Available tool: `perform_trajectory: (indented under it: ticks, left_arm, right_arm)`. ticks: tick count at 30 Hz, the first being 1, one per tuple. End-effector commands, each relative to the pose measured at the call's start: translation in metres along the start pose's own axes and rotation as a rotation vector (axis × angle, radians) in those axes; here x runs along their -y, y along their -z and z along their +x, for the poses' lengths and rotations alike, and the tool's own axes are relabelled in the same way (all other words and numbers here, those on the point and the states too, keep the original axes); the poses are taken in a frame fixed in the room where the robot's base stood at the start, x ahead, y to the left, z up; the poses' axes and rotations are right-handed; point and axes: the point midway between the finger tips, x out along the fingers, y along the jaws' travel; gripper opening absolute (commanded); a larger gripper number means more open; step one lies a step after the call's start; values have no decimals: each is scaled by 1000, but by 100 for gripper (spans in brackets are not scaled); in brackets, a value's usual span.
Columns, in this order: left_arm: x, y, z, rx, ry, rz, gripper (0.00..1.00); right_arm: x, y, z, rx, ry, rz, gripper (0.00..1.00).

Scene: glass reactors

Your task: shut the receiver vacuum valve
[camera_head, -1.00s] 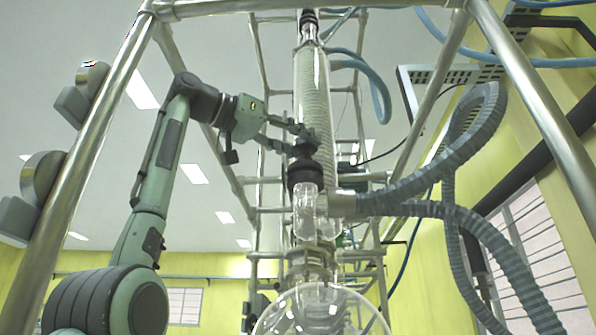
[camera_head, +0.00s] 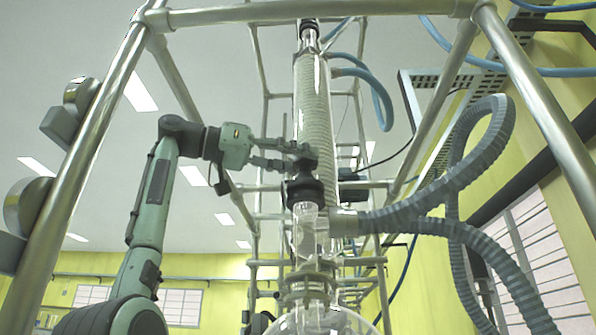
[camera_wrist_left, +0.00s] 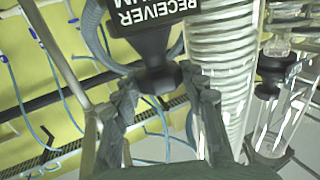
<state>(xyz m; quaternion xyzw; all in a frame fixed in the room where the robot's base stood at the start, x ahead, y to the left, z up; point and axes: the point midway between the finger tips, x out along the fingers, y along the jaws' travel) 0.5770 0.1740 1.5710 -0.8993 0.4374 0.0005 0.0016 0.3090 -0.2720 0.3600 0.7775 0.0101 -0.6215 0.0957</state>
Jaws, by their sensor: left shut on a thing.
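The receiver vacuum valve (camera_head: 304,190) is a black fitting on top of a clear glass neck, in front of the tall coil condenser. My left gripper (camera_head: 304,158) reaches in from the left and is shut on the valve's upper handle. In the wrist view its two fingers (camera_wrist_left: 165,92) stand on either side of the valve's narrow end. The fingers hide part of the handle, and its turn angle is not clear. My right gripper is not in view.
The glass condenser (camera_head: 313,100) stands just behind the valve. A grey corrugated hose (camera_head: 400,215) leaves to the right. Metal frame posts (camera_head: 88,150) surround the glassware, and my left arm passes between them. A round glass vessel (camera_head: 320,322) is below.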

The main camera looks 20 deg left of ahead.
Motion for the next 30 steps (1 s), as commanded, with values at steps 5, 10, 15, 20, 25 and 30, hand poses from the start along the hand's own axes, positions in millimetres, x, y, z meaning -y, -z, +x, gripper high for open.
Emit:
perform_trajectory:
  ticks: [5, 10, 15, 20, 25, 30]
  left_arm:
    - [4, 0, -4, -2, -26, -4, 16]
    - [4, 0, -4, 2, -110, -5, 16]
    - [4, -1, -4, 2, -204, -6, 17]
    - [2, -2, -4, 0, -243, -1, 16]
    - [2, -2, -4, 1, -244, 0, 16]
    - [1, -1, -3, 1, -245, 0, 57]
  right_arm:
    - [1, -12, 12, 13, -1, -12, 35]
    - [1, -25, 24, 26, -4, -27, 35]
    - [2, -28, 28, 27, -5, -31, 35]
    - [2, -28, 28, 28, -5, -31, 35]
    - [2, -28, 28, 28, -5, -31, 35]
    - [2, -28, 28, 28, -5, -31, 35]
